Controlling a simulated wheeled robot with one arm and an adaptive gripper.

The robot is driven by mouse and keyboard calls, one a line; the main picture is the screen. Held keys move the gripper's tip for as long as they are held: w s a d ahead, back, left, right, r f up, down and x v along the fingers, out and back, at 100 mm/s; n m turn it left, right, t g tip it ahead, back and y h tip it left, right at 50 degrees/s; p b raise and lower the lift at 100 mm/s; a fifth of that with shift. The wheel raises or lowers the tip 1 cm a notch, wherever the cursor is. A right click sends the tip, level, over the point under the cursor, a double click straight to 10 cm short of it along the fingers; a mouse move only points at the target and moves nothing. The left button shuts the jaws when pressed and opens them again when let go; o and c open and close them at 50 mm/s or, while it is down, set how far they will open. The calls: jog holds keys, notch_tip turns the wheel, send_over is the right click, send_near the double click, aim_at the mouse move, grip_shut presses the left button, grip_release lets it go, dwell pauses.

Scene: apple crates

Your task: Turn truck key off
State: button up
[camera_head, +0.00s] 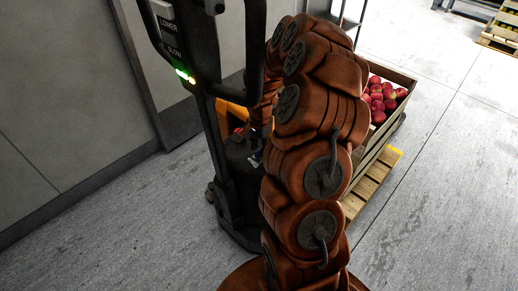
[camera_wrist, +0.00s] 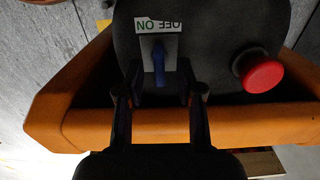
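The truck key (camera_wrist: 158,62) is a blue upright piece on the dark panel (camera_wrist: 215,50) in the wrist view. The key and my gripper are hidden there.
A red round button (camera_wrist: 262,72) stands on the panel right of the key. An orange rim (camera_wrist: 160,125) runs around the panel. In the head view, a crate (camera_head: 392,125) of red apples sits on a wooden pallet (camera_head: 370,185). Grey floor is open at the right.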

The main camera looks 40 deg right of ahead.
jog(key=shift+f, duration=0.65)
grip_shut()
